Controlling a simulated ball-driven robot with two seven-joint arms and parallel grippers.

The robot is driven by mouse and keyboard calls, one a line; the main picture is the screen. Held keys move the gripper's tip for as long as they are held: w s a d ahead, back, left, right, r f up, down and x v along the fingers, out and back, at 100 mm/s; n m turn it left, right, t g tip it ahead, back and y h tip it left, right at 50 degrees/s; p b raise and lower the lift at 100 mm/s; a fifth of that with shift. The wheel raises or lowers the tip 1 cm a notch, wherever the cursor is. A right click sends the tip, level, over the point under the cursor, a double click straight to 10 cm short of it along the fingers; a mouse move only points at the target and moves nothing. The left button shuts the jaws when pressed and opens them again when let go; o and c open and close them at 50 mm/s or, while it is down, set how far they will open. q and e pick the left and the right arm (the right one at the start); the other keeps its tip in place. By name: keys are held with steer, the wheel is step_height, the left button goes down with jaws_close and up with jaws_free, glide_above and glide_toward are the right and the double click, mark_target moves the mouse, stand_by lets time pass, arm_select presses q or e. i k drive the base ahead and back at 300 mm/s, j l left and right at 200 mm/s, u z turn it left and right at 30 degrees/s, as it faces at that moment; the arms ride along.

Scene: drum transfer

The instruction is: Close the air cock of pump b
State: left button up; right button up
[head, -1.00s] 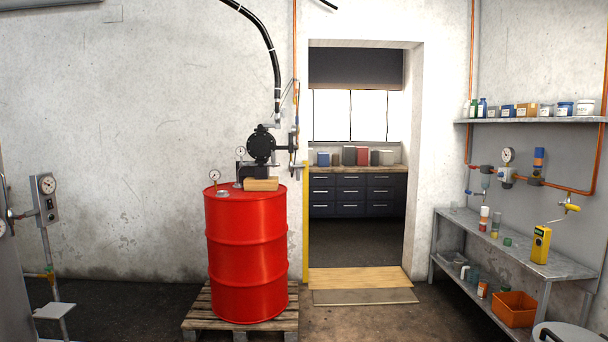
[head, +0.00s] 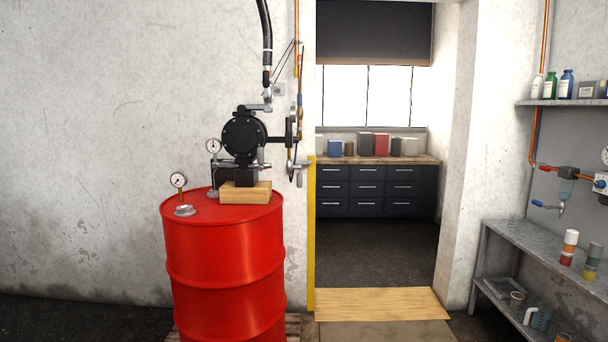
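A black round-bodied pump (head: 244,134) stands on top of the red drum (head: 224,255), by a wooden block (head: 245,192). I cannot tell from any label whether it is pump b. An orange air line (head: 297,60) runs down the wall to its right, with small blue and yellow fittings (head: 299,103) on it. A grey handle-like part (head: 299,170) sits just right of the pump. These parts are too small to tell which is the air cock or how it is set. Neither of my grippers is in view.
A doorway with a wooden ramp (head: 382,304) opens right of the drum, a yellow strip (head: 311,235) along its left edge. A metal shelf bench (head: 545,247) stands at the right. A pressure gauge (head: 178,181) rises from the drum top. The floor left of the drum looks clear.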

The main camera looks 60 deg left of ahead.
mark_target(299, 176)
steer(key=i+j+u, duration=0.1)
steer(key=u, duration=0.3)
steer(key=i+j+u, duration=0.15)
steer(key=j+u, duration=0.2)
steer(key=i+j+u, duration=0.1)
steer(key=u, duration=0.3)
steer(key=i+u, duration=0.25)
steer(key=u, duration=0.6)
steer(key=i+l, duration=0.1)
steer(key=i, duration=0.45)
steer(key=i+l, duration=0.1)
steer(key=i, duration=0.45)
